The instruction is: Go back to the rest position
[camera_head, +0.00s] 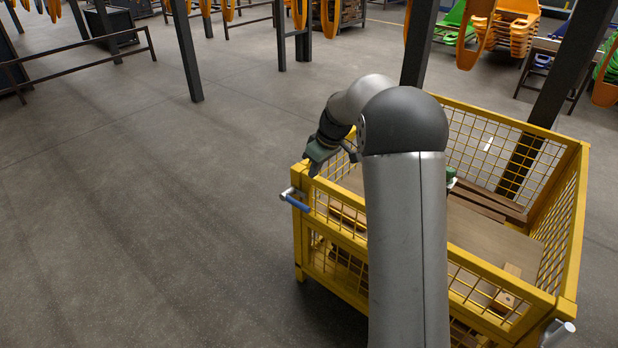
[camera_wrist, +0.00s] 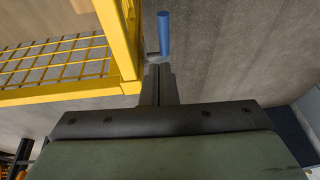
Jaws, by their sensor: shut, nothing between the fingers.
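My gripper (camera_head: 314,170) is at the left rim of the yellow mesh crate in the head view, above its blue-handled latch. In the wrist view my gripper (camera_wrist: 160,88) shows as dark fingers close together with nothing between them. The yellow crate (camera_head: 561,262) stands below and to the right of the gripper, and its corner frame fills the upper left of the wrist view (camera_wrist: 119,45). The blue handle (camera_head: 299,203) also shows just beyond the fingertips in the wrist view (camera_wrist: 164,35). I cannot tell whether the fingers touch it. My arm hides part of the crate.
Wooden boards (camera_head: 500,238) and dark beams (camera_head: 487,201) lie in the crate. Dark posts (camera_head: 188,50) stand behind, with orange parts (camera_head: 478,35) hanging at the top. The floor (camera_head: 130,220) to the left of the crate is clear.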

